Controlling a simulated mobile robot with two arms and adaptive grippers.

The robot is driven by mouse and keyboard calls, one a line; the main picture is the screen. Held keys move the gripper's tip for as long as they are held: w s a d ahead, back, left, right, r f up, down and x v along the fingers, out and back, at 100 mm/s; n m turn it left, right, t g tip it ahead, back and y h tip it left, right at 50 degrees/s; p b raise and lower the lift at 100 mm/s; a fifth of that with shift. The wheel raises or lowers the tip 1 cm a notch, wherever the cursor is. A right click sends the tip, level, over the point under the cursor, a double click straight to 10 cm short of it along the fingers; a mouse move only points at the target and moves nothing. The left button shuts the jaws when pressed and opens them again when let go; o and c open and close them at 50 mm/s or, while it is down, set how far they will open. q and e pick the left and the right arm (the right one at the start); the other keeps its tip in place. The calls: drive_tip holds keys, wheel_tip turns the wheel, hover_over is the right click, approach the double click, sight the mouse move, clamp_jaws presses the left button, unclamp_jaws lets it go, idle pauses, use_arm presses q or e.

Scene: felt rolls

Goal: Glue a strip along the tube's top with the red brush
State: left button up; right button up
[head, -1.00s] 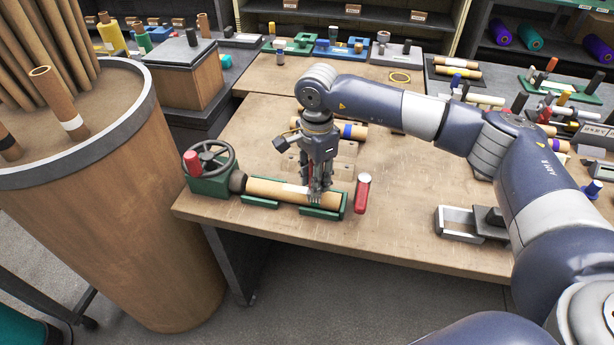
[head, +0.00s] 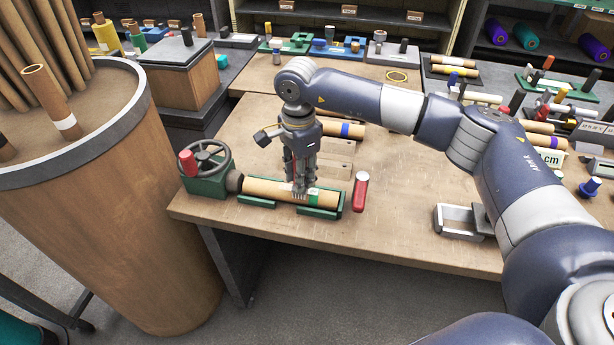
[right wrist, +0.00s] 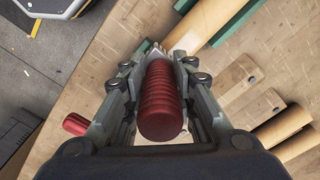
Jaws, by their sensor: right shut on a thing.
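The brown tube (head: 265,189) lies level in green cradles (head: 256,201) on the workbench, its left end against a green handwheel unit (head: 207,185). My right gripper (head: 299,188) points down over the middle of the tube. It is shut on the red brush, whose ribbed red handle (right wrist: 163,100) fills the middle of the right wrist view. Pale bristle-like tips show at the tube's top in the head view; whether they touch cannot be told. My left gripper is not in view.
A grey metal tray (head: 452,234) lies farther right. Wooden blocks (head: 335,169) and another roll (head: 345,130) are behind. A large bin of tubes (head: 110,210) stands left. The bench's front middle is clear.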

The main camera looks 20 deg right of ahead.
drive_tip(key=shift+w, duration=0.1)
drive_tip(key=shift+w+a+b, duration=0.35)
drive_tip(key=shift+w+a, duration=0.1)
drive_tip(key=shift+a, duration=0.2)
drive_tip(key=shift+w+a+b, duration=0.3)
drive_tip(key=shift+w+a, duration=0.1)
drive_tip(key=shift+a, duration=0.25)
drive_tip(key=shift+w+a+f+b, duration=0.2)
drive_tip(key=shift+w+a+b, duration=0.3)
drive_tip(key=shift+a, duration=0.4)
drive_tip(key=shift+w+a, duration=0.3)
drive_tip(key=shift+a, duration=0.1)
drive_tip(key=shift+w+a+b, duration=0.35)
drive_tip(key=shift+w+a, duration=0.1)
drive_tip(key=shift+a, duration=0.3)
drive_tip(key=shift+w+a+r, duration=0.1)
drive_tip(key=shift+w+a, duration=0.4)
drive_tip(key=shift+a, duration=0.15)
